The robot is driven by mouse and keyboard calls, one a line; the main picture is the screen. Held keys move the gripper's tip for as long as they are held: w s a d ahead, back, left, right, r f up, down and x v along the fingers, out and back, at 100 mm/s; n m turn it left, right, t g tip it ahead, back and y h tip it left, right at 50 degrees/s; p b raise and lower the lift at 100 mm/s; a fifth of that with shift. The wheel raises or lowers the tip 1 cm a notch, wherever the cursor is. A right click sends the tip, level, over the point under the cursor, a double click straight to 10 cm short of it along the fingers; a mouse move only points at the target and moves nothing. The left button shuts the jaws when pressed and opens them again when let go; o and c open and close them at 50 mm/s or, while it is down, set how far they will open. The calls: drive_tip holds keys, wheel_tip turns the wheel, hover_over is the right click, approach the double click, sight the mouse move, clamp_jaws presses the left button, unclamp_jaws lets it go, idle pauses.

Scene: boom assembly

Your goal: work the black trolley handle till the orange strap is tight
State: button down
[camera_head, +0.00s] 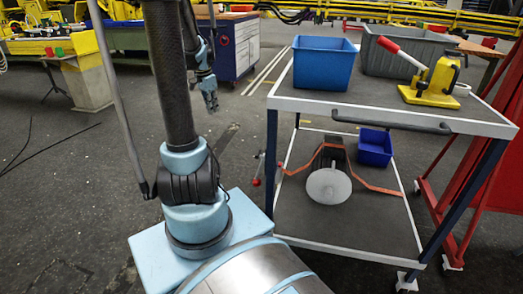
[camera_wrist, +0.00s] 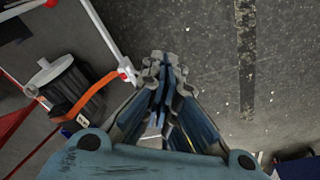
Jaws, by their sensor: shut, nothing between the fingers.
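The black trolley handle (camera_head: 392,122) is a bar along the near edge of the trolley's top shelf. The orange strap (camera_head: 372,187) runs over a dark drum with a pale round end (camera_head: 329,186) on the lower shelf and out to both sides. In the wrist view the strap (camera_wrist: 98,90) and the drum's pale end (camera_wrist: 50,72) show at left. My gripper (camera_head: 211,100) hangs left of the trolley, apart from handle and strap. In the wrist view my gripper (camera_wrist: 168,65) is shut and empty, above the floor. Whether the strap is slack I cannot tell.
The trolley top (camera_head: 350,100) carries a blue bin (camera_head: 323,63), a grey bin (camera_head: 400,52) and a yellow jack with a red lever (camera_head: 432,82). A small blue bin (camera_head: 375,148) is on the lower shelf. A red frame (camera_head: 485,150) stands at right.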

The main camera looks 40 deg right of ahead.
drive_tip(key=d+f+m, duration=0.3)
drive_tip(key=d+f, duration=0.3)
drive_tip(key=d, duration=0.3)
drive_tip(key=d+f+m+g, duration=0.1)
drive_tip(key=d+f+m, duration=0.3)
drive_tip(key=d, duration=0.5)
drive_tip(key=d+f+m, duration=0.4)
drive_tip(key=d+f, duration=0.4)
drive_tip(key=d, duration=0.1)
drive_tip(key=shift+s+g, duration=0.35)
drive_tip(key=shift+g, duration=0.05)
drive_tip(key=shift+f, duration=0.15)
drive_tip(key=x, duration=0.4)
drive_tip(key=w+a+x, duration=0.1)
drive_tip(key=x, duration=0.6)
drive_tip(key=shift+w+a+f, duration=0.1)
drive_tip(key=shift+w+f, duration=0.1)
drive_tip(key=shift+f, duration=0.4)
drive_tip(key=shift+w+a+f, duration=0.2)
drive_tip(key=shift+w+f, duration=0.05)
drive_tip(key=shift+f, duration=0.3)
